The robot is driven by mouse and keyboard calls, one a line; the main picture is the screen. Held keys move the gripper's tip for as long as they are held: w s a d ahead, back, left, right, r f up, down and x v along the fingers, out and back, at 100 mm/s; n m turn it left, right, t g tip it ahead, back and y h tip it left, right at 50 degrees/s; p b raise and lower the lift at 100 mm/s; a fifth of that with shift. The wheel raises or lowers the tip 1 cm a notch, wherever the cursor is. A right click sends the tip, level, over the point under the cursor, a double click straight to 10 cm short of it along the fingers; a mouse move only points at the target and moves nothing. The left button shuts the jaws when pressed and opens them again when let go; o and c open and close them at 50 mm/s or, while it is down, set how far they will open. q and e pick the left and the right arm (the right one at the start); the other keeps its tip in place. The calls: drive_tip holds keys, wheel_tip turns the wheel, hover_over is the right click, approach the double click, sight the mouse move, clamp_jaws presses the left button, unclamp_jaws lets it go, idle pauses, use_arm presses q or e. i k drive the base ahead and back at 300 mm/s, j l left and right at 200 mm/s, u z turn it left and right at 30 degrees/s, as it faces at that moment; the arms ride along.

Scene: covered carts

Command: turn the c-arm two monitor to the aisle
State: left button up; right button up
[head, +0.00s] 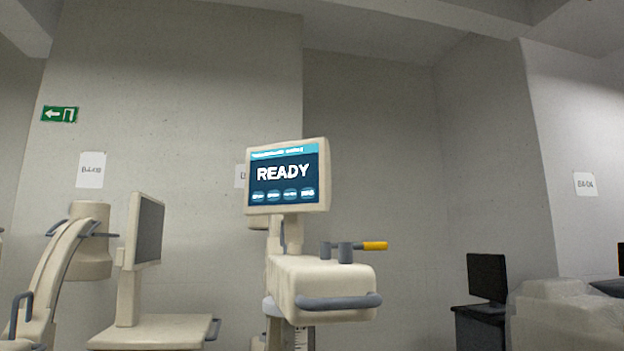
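A monitor (288,177) with a lit blue screen reading "READY" stands on a post above a cream cart (322,276) in the middle. Its screen faces me, angled slightly. A second monitor (146,230) with a dark grey screen stands on a cream cart (150,332) at the left, turned so its screen faces right. A cream C-arm (52,262) with grey handles is at the far left, beside the dark monitor. No label in view tells which monitor is c-arm two's. Neither of my grippers is in view.
The central cart has a grey front handle (338,302) and a yellow-tipped lever (374,246). A black screen (487,277) stands on a dark stand at the right, beside a covered bulky shape (565,315). Walls close off the back; the floor is not in view.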

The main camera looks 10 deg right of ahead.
sight(292, 179)
drive_tip(key=i+l+u, duration=0.1)
drive_tip(key=l, duration=0.3)
drive_tip(key=i+l+u, duration=0.1)
drive_tip(key=l, duration=0.3)
drive_tip(key=i+l+u, duration=0.1)
drive_tip(key=i+l, duration=0.15)
drive_tip(key=l, duration=0.2)
drive_tip(key=i+l+u, duration=0.1)
drive_tip(key=l, duration=0.3)
drive_tip(key=i+l, duration=0.1)
drive_tip(key=l, duration=0.3)
drive_tip(key=i+l, duration=0.1)
drive_tip(key=l, duration=0.35)
drive_tip(key=i+l, duration=0.1)
drive_tip(key=l, duration=0.3)
drive_tip(key=i+l, duration=0.15)
drive_tip(key=l, duration=0.25)
drive_tip(key=u, duration=0.05)
